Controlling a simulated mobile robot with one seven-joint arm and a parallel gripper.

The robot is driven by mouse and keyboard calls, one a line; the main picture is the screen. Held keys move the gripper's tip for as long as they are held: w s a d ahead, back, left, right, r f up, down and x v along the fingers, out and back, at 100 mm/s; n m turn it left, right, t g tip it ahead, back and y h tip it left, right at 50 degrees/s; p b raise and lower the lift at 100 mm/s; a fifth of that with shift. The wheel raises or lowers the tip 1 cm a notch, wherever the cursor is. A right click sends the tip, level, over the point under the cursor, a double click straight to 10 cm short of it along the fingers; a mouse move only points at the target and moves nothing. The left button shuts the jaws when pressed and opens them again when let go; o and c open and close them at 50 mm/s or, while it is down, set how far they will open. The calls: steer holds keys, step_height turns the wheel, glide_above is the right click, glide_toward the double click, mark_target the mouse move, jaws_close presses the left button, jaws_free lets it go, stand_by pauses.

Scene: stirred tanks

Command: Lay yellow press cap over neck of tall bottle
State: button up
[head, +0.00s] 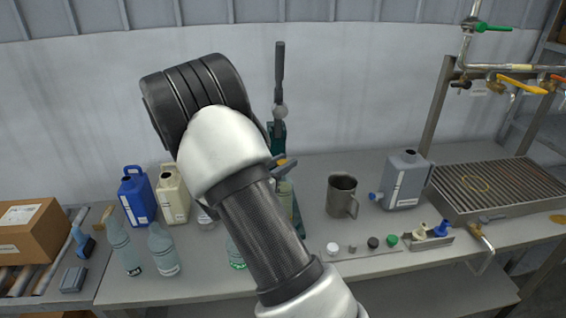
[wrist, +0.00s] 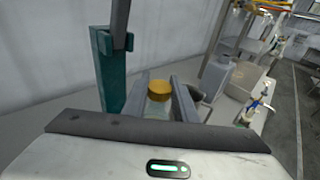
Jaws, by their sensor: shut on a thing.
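My gripper (head: 284,166) is shut on the yellow press cap (head: 280,161), in front of the green stand. In the wrist view the cap (wrist: 160,87) sits between my two fingers (wrist: 160,98). A pale, clear tall bottle (head: 286,195) stands below the gripper, partly hidden by my arm. Its pale top shows just under the cap in the wrist view (wrist: 155,109). I cannot tell whether cap and neck touch.
The green press stand (wrist: 115,75) with its grey lever raised (head: 280,62) rises close beside the gripper. Clear bottles (head: 163,252), a blue jug (head: 137,196) and a cream jug (head: 172,196) stand left. A steel mug (head: 341,196) and grey canister (head: 405,181) stand right.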

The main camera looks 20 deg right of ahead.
steer(key=shift+f+b, duration=0.6)
steer(key=shift+f, duration=0.05)
steer(key=o, duration=1)
steer(key=shift+r, duration=0.15)
